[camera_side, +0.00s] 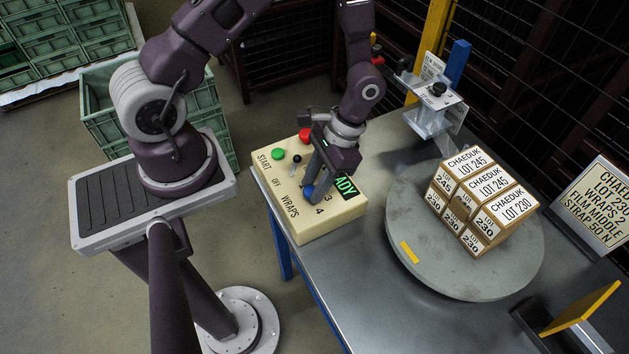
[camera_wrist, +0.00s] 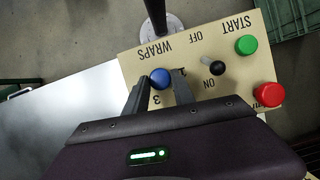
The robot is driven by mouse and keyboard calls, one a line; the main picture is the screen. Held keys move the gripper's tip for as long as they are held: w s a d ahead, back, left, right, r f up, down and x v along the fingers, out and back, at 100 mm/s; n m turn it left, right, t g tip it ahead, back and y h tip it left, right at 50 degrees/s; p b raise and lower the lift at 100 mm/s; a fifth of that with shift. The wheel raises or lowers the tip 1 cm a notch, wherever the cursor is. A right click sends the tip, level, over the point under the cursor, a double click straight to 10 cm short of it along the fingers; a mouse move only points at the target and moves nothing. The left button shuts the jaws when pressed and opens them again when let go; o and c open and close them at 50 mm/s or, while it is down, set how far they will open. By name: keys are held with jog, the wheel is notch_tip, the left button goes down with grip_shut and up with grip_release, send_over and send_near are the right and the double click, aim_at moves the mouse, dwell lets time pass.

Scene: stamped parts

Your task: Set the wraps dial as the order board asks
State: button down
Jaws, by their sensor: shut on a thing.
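The wraps dial is a blue knob (camera_side: 308,192) on the cream control box (camera_side: 335,218), beside the WRAPS label and the numbers 3 and 4. It also shows in the wrist view (camera_wrist: 161,78), between the fingertips. My gripper (camera_side: 313,186) points down at the box and is shut on the blue knob. The knob's pointer and some numbers are hidden by my fingers, so I cannot tell its setting. The order board (camera_side: 596,206) stands at the right and reads CHAEDUK, a LOT line, WRAPS 2, FILM MIDDLE, STRAP 50 N.
Labelled cartons (camera_side: 480,200) sit on a round turntable (camera_side: 430,262). A film stand (camera_side: 436,105) is behind.

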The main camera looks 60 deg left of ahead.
jog(key=shift+m+y, duration=0.3)
jog(key=shift+m, duration=0.5)
jog(key=c, duration=1.1)
grip_release()
jog(key=shift+o, duration=0.2)
jog(key=v, duration=0.7)
jog(key=shift+d, duration=0.15)
jog(key=shift+r, duration=0.1)
